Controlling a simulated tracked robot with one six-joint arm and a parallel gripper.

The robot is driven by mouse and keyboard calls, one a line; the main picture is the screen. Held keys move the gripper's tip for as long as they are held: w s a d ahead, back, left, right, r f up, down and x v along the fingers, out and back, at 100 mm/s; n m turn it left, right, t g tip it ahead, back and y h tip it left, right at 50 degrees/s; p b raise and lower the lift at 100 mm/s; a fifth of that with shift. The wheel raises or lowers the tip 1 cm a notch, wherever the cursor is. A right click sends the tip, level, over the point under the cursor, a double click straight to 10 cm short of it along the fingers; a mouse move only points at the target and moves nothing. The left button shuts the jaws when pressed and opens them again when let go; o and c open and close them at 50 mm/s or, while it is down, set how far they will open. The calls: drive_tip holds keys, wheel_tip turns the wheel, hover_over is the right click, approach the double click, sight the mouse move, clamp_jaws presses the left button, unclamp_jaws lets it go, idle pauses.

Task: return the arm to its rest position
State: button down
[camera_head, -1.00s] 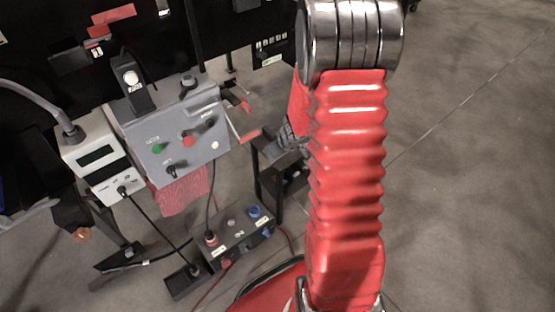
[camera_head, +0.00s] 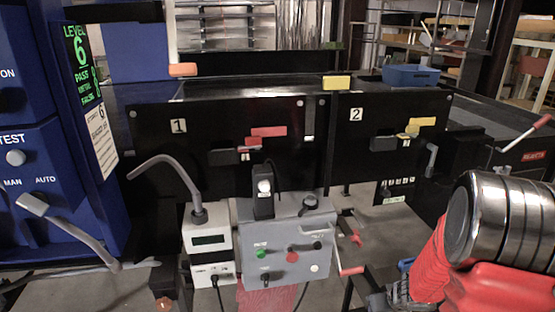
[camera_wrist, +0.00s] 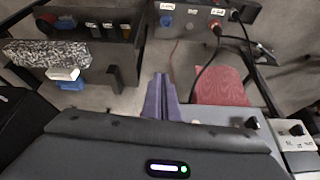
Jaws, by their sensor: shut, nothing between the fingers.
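My arm, with its red ribbed sleeve and shiny metal rings, is folded at the lower right of the head view. A small dark part of the hand end shows beside the sleeve; the fingertips cannot be made out there. In the wrist view my gripper (camera_wrist: 161,80) shows as two purple-grey fingers pressed together, shut and empty, beyond the dark housing. The fingers point over the floor, left of a red cloth (camera_wrist: 220,87), and appear apart from everything.
A grey control box (camera_head: 285,240) and a white meter (camera_head: 208,243) stand left of the arm. Black conveyor panels (camera_head: 225,160) stand behind, with a blue machine (camera_head: 40,120) at far left. In the wrist view, a dark button box (camera_wrist: 200,18) and cables lie beyond the fingers.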

drive_tip(key=s+a+r+m+g+y, duration=0.2)
drive_tip(key=s+a+r+m+y, duration=0.15)
drive_tip(key=s+a+r, duration=0.5)
drive_tip(key=s+a+r+n+h, duration=0.1)
drive_tip(key=s+a+r, duration=0.2)
drive_tip(key=r, duration=0.4)
drive_tip(key=s+a+r+n+t+h, duration=0.1)
drive_tip(key=s+a+r+h, duration=0.1)
drive_tip(key=s+r, duration=0.3)
drive_tip(key=s+a+r+n+t+h, duration=0.1)
drive_tip(key=s+a+r, duration=0.3)
drive_tip(key=r, duration=0.6)
drive_tip(key=shift+a, duration=0.15)
